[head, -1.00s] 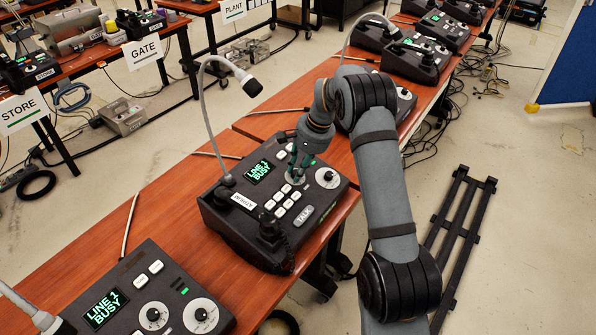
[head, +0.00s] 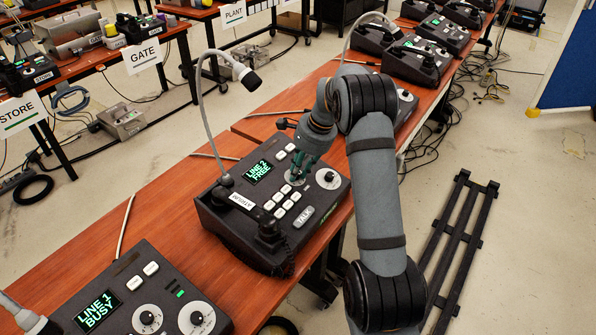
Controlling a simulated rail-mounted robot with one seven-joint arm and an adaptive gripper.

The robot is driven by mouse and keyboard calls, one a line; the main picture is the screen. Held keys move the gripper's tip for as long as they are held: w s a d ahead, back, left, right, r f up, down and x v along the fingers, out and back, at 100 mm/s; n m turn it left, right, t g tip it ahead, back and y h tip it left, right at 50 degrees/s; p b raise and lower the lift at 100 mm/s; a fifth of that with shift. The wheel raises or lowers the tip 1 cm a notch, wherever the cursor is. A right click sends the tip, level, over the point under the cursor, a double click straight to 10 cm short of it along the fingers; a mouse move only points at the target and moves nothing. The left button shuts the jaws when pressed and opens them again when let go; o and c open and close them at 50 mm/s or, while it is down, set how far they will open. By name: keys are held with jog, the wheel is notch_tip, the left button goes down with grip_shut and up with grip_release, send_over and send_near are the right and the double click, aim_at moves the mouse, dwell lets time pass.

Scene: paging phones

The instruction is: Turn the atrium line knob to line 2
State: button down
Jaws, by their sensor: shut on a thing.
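The atrium phone (head: 222,222) is a dark desk console with a gooseneck microphone and a white ATRIUM label, on the wooden table. Its screen (head: 258,172) reads LINE 2 FREE in green. My gripper (head: 294,179) points down at the line knob (head: 286,189), just right of the screen. The gripper is shut on the knob and hides most of it; only part of its pale dial shows. A second white-dialled knob (head: 328,179) sits to the right, clear of the gripper. White buttons and a TALK bar (head: 303,216) lie in front.
Another phone (head: 135,300) at the lower left reads LINE 1 BUSY. More phones (head: 412,58) stand farther along the table (head: 165,215), behind my arm. The gooseneck microphone (head: 205,95) rises left of the gripper. A dark rack (head: 462,245) lies on the floor at right.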

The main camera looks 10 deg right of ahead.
jog(key=shift+w+d, duration=0.1)
jog(key=shift+d, duration=0.1)
jog(key=c, duration=1.7)
grip_release()
jog(key=shift+c, duration=0.2)
jog(key=shift+o, duration=0.5)
jog(key=shift+o, duration=0.5)
jog(key=shift+a, duration=0.1)
jog(key=v, duration=1.2)
jog(key=shift+f, duration=0.1)
